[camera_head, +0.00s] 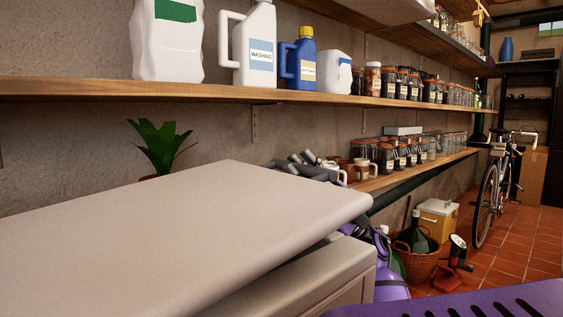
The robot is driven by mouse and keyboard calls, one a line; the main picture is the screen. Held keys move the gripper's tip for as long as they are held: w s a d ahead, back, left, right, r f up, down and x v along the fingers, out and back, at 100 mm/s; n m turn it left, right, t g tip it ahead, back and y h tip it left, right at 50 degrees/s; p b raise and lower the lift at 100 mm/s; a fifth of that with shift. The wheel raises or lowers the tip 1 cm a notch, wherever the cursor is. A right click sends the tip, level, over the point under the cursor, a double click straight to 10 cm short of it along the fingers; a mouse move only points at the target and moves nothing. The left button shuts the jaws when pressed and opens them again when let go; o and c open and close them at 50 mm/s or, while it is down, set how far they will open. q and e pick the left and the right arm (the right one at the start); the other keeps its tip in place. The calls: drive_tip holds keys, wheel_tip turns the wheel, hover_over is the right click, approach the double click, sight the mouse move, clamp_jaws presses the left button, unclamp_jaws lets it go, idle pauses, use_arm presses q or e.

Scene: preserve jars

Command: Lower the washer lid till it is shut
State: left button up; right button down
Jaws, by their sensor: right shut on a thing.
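The washer lid (190,225) is a broad pale slab filling the lower left. It sits slightly raised and tilted, with a narrow dark gap between it and the pale washer body (330,280) along the right side. My right gripper (308,166), grey and jointed, is at the lid's far edge, shut on it. The lid hides part of its fingers, so the exact contact does not show. Purple parts of my right arm show beyond the washer's right corner. My left gripper is not in view.
A wooden shelf (100,90) with jugs and jars runs along the wall above the lid. A green plant (160,145) stands behind it. A wicker basket (417,262), a yellow box (437,218) and a bicycle (488,200) stand on the tiled floor at right.

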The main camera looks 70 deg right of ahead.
wheel_tip(320, 180, down, 6)
drive_tip(key=b, duration=0.3)
drive_tip(key=shift+d+r, duration=0.1)
drive_tip(key=c, duration=1.7)
unclamp_jaws()
drive_tip(key=shift+w, duration=0.1)
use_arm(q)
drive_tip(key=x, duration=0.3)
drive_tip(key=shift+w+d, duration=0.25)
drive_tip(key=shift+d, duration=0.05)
use_arm(e)
drive_tip(key=shift+o, duration=0.2)
drive_tip(key=v, duration=1.2)
